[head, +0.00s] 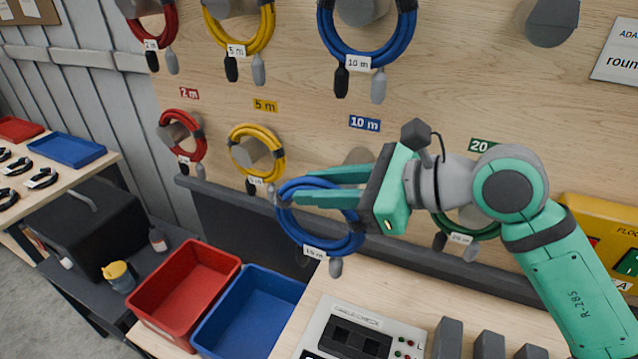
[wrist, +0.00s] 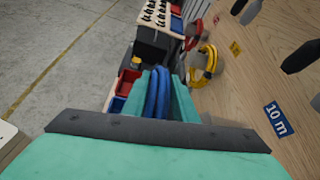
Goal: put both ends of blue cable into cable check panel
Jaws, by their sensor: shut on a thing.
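My gripper (head: 293,190) is shut on a coiled blue cable (head: 288,226) with a white length tag, held in front of the wooden board. In the wrist view the blue cable (wrist: 158,96) runs between the two green fingers. Its grey plug (head: 336,267) hangs below the coil; a dark end beside it is hard to make out. The cable check panel (head: 398,326), a light box with dark sockets and small red and green lights, lies on the bench below and right of the coil. Another blue cable (head: 328,38), tagged 10 m, hangs on an upper peg.
Red cables (head: 201,150), yellow cables (head: 236,138) and a green cable (head: 486,232) hang on pegs. A red tote (head: 150,322) and a blue tote (head: 262,274) stand below left. Grey blocks (head: 448,338) stand right of the panel.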

